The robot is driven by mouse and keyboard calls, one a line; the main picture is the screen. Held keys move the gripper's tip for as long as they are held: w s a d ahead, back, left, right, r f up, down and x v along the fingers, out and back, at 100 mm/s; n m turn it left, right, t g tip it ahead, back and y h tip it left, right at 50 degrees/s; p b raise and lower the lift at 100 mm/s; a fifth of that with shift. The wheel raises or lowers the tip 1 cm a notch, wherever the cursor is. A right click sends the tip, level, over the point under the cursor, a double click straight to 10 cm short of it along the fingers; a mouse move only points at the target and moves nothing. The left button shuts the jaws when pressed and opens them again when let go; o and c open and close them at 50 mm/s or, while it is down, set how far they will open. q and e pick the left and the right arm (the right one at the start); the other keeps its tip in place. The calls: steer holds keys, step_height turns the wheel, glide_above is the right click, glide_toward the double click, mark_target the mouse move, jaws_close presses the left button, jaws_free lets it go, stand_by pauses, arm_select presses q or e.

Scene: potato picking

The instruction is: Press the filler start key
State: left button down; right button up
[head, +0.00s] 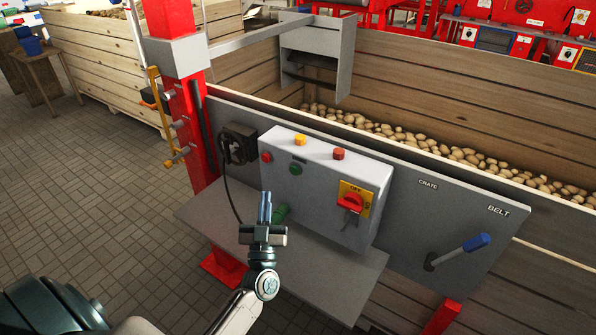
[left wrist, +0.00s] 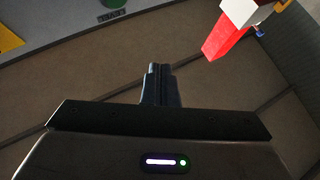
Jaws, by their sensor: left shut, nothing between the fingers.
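The control box (head: 318,205), pale grey, is on the panel in front of the potato crate. On its front are a green button (head: 296,169) with a small dark label, a red button (head: 266,157) and a red rotary switch (head: 351,202) on a yellow plate. The label is too small to read. My left gripper (head: 265,196) is shut and empty, fingers up, below and left of the green button in the picture, apparently apart from it. In the left wrist view the shut fingers (left wrist: 157,72) show, with a green button (left wrist: 113,3) at the top edge. My right gripper is out of view.
A yellow lamp (head: 300,140) and an orange-red one (head: 338,154) top the box. A grey shelf (head: 330,268) lies below it. A blue-handled lever (head: 462,249) is at right, a red post (head: 188,120) at left. A black plug with cable (head: 238,143) hangs beside the box.

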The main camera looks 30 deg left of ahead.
arm_select(q)
steer(key=shift+w, duration=0.1)
steer(key=b, duration=0.3)
glide_toward(294, 170)
steer(key=w+a+r, duration=0.1)
steer(key=a+r, duration=0.3)
steer(key=shift+w+d, duration=0.2)
steer(key=shift+w, duration=0.75)
steer(key=shift+w+r, duration=0.1)
stand_by(0.9)
steer(key=shift+w, duration=0.35)
